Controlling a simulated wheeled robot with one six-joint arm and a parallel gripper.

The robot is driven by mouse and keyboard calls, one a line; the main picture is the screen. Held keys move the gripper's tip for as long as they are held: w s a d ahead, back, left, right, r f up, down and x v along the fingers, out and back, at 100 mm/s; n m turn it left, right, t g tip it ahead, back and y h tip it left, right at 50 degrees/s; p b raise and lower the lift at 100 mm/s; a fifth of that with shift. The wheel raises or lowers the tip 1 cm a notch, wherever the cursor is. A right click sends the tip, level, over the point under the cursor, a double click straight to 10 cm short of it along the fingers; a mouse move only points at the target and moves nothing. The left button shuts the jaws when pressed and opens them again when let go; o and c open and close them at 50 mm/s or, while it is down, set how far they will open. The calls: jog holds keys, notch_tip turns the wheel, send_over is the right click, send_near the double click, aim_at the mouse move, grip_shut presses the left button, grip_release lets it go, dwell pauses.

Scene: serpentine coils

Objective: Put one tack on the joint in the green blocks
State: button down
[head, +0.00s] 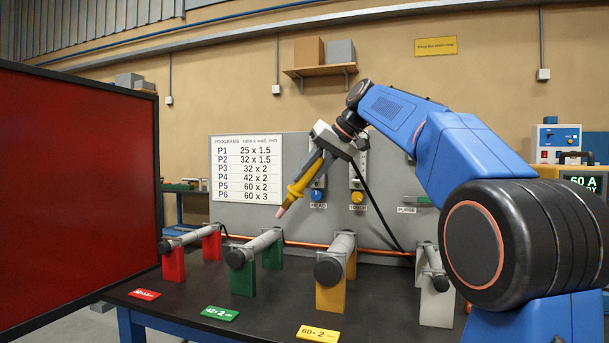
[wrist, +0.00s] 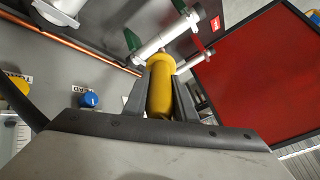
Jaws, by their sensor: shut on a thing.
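My gripper (head: 325,152) is shut on a yellow welding torch (head: 301,184) with a pale, tapered tip. In the head view the torch points down and left, its tip above and to the right of the tube in the green blocks, apart from it. That grey tube (head: 255,247) lies across two green blocks (head: 243,279) and has a dark end cap. A green tag (head: 220,313) reading about 42 x 2 lies in front. In the wrist view the torch (wrist: 160,88) sits between the jaws, and the tube (wrist: 165,38) shows beyond it. I cannot make out the joint itself.
Tubes also lie in red blocks (head: 173,264), yellow blocks (head: 330,298) and white blocks (head: 436,306). A red screen (head: 75,190) stands at the left. Behind are a program chart (head: 247,170), a blue knob (head: 317,195) and a yellow knob (head: 357,197). A black cable hangs behind the arm.

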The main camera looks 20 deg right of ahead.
aim_at(290, 200)
jog(key=shift+s+f+x, duration=0.1)
jog(key=shift+s+x, duration=0.05)
jog(key=shift+x, duration=0.9)
jog(key=shift+s+f+x, duration=0.1)
jog(key=shift+s+x, duration=0.05)
jog(key=shift+x, duration=0.9)
jog(key=shift+s+f+x, duration=0.1)
jog(key=shift+s+x, duration=0.05)
jog(key=shift+x, duration=0.9)
jog(key=shift+s+x, duration=0.25)
jog(key=shift+x, duration=0.95)
dwell(1.8)
dwell(1.0)
